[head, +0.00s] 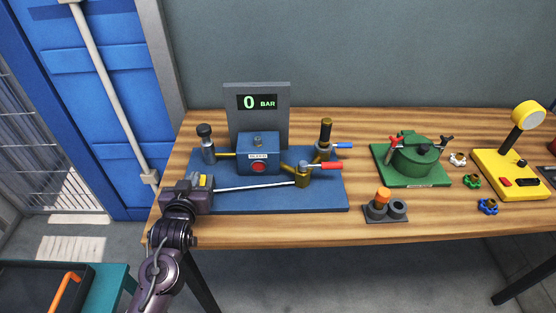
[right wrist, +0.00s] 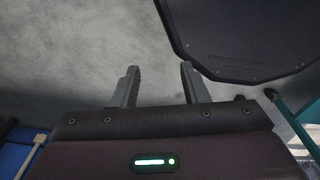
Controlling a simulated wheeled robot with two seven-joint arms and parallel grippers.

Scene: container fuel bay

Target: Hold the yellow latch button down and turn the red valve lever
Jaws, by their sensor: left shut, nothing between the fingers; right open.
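The yellow latch button (head: 203,180) shows as a small yellow patch at the left front of the blue base plate (head: 250,200). My left gripper (head: 196,190) is shut and empty, right at the button. Its dark body hides the area around it, and I cannot tell whether the fingertips touch or press the button. The red valve lever (head: 330,165) points right from a brass valve (head: 303,176) at the plate's right front, well apart from my left gripper. My right gripper (right wrist: 160,84) is open and empty over grey floor; it is not visible in the head view.
A white rod (head: 255,186) runs to the brass valve. A blue box with a red button (head: 258,167) and a display reading 0 BAR (head: 258,102) stand behind. A blue lever (head: 342,145) is behind the red one. A green pot (head: 415,155) stands right.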

